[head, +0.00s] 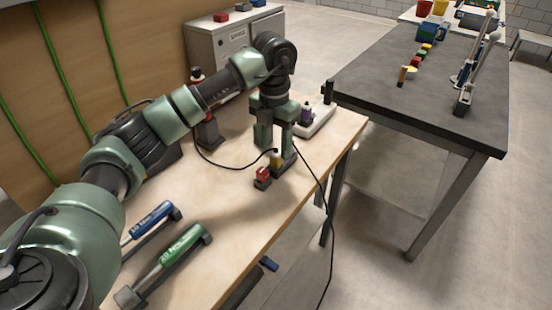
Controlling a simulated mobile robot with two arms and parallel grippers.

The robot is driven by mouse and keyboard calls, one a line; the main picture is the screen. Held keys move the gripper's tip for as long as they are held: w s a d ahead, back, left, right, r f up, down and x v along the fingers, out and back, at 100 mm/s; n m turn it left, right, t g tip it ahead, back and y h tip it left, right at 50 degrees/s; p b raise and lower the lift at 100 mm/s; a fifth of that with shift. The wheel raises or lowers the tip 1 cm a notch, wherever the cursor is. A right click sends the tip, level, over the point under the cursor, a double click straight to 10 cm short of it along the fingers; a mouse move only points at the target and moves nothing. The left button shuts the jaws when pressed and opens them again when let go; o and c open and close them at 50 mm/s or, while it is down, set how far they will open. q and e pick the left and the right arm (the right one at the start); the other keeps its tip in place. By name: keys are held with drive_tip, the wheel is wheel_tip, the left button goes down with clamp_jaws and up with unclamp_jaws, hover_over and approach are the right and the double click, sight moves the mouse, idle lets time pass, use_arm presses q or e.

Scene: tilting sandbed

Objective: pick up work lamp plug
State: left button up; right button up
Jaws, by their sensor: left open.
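My left gripper (274,146) points straight down over the wooden bench (225,210), with its two fingers apart. A small plug with a yellowish body (276,158) is just below and between the fingertips, by a dark socket block (286,167). I take it to be the work lamp plug; a black cable runs from it to the left. The fingers partly hide it, and I cannot tell whether they touch it. My right gripper is out of view.
A red-topped block (263,177) stands close in front of the plug. Blue-handled (152,218) and green-handled (178,248) tools lie at the bench front. Another black cable (328,215) hangs over the right edge. A dark table (420,105) stands to the right.

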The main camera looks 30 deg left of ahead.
sight(276, 149)
use_arm(q)
drive_tip(key=f, duration=0.4)
drive_tip(key=shift+w+d+f, duration=0.1)
drive_tip(key=shift+w, duration=0.2)
clamp_jaws()
